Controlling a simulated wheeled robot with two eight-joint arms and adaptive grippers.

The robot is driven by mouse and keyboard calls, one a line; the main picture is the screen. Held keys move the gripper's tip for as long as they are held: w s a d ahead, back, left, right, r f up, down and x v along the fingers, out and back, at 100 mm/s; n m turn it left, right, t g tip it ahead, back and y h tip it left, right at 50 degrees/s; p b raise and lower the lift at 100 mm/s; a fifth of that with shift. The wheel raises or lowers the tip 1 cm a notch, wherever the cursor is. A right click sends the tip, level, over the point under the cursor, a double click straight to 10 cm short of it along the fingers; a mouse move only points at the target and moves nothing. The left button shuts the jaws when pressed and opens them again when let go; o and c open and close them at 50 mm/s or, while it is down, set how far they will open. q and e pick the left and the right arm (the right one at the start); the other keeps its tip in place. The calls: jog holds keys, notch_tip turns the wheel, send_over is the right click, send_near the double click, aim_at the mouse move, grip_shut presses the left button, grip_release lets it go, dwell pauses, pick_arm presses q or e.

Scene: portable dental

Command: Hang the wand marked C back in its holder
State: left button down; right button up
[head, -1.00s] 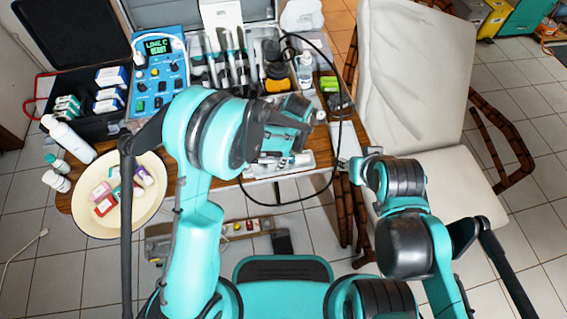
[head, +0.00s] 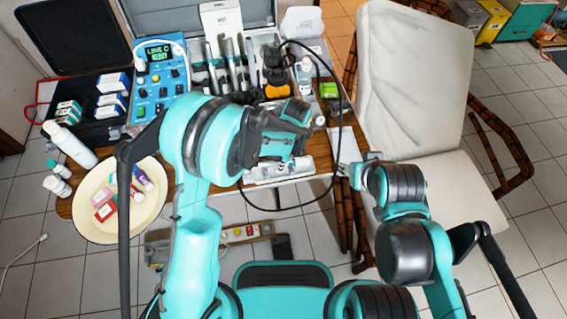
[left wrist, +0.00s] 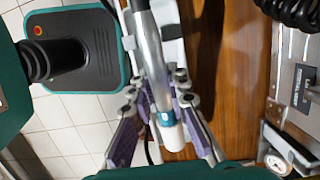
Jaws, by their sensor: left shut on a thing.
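My left gripper (head: 290,140) is over the front of the table in the head view. In the left wrist view its purple-padded fingers (left wrist: 158,100) are shut on a silver wand (left wrist: 152,62) with a teal band near its lower end. Any letter on the wand cannot be read. In the head view my gripper mostly hides the wand. Several similar wands (head: 227,62) stand in a row in the open case behind the gripper. The blue control unit (head: 160,85) shows "LINE C". My right gripper (head: 358,168) is at the table's right edge; its fingers are unclear.
A black cable (head: 341,125) loops right of my left gripper. A white tray (head: 262,176) lies below it. Bottles (head: 305,75) and a green-labelled box (head: 328,88) stand behind. A cream bowl (head: 90,228) is at left, a pale chair (head: 415,80) at right.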

pick_arm(q)
jog(key=shift+a+p+v, duration=0.2)
jog(key=shift+p+v, duration=0.35)
jog(key=shift+v, duration=0.4)
jog(key=shift+a+p+v, duration=0.2)
jog(key=shift+p+v, duration=0.4)
jog(key=shift+v, duration=0.35)
jog(key=shift+a+p+v, duration=0.2)
jog(key=shift+p+v, duration=0.35)
jog(key=shift+v, duration=0.4)
jog(key=shift+s+r, duration=0.1)
jog(key=shift+r, duration=0.1)
